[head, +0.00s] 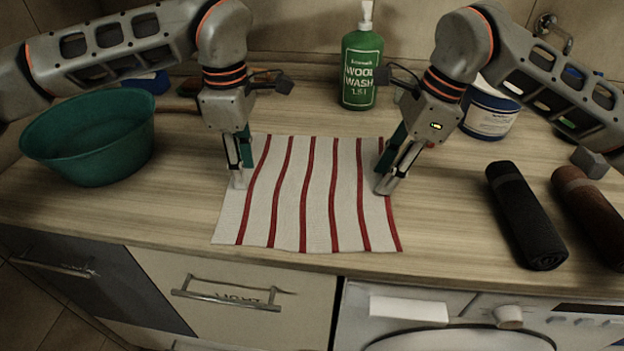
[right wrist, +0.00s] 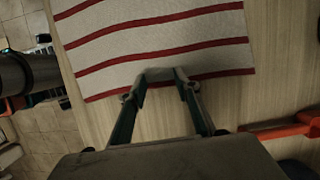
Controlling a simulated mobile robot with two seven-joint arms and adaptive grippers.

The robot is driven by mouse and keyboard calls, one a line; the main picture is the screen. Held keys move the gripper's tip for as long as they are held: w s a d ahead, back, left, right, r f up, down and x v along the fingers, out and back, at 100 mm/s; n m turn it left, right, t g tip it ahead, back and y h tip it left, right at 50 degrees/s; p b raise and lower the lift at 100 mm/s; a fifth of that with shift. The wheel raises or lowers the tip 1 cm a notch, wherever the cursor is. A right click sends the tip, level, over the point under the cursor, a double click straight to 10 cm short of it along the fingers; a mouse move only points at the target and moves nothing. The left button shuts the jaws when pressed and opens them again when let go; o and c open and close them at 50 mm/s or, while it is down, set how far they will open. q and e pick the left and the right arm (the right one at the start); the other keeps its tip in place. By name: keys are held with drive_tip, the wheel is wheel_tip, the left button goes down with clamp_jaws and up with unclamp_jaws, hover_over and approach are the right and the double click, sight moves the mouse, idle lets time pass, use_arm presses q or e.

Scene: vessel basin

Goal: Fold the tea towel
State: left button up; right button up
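The tea towel (head: 318,205) is white with several red stripes and lies spread out flat on the wooden worktop, its near edge close to the front. It also shows in the right wrist view (right wrist: 165,32). My left gripper (head: 238,180) points down at the towel's left side, about midway between the far and near edges. My right gripper (head: 383,187) points down at the right side, over the outer stripes. In the right wrist view its fingertips (right wrist: 162,75) are over the outermost stripe. I cannot tell whether either gripper touches or pinches the cloth.
A green basin (head: 88,140) stands at the left. A green wool wash bottle (head: 361,65) stands behind the towel, and a white-and-blue tub (head: 490,112) is behind my right arm. Dark (head: 525,215) and brown (head: 592,212) rolls lie at the right. The worktop (head: 445,220) is clear between.

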use_arm(q)
drive_tip(key=shift+f, duration=0.2)
use_arm(e)
drive_tip(key=shift+f, duration=0.2)
use_arm(q)
drive_tip(key=shift+f, duration=0.15)
clamp_jaws()
use_arm(e)
drive_tip(key=shift+f, duration=0.2)
clamp_jaws()
use_arm(q)
drive_tip(key=shift+f, duration=0.2)
use_arm(e)
drive_tip(key=shift+s+f, duration=0.1)
drive_tip(key=shift+f, duration=0.05)
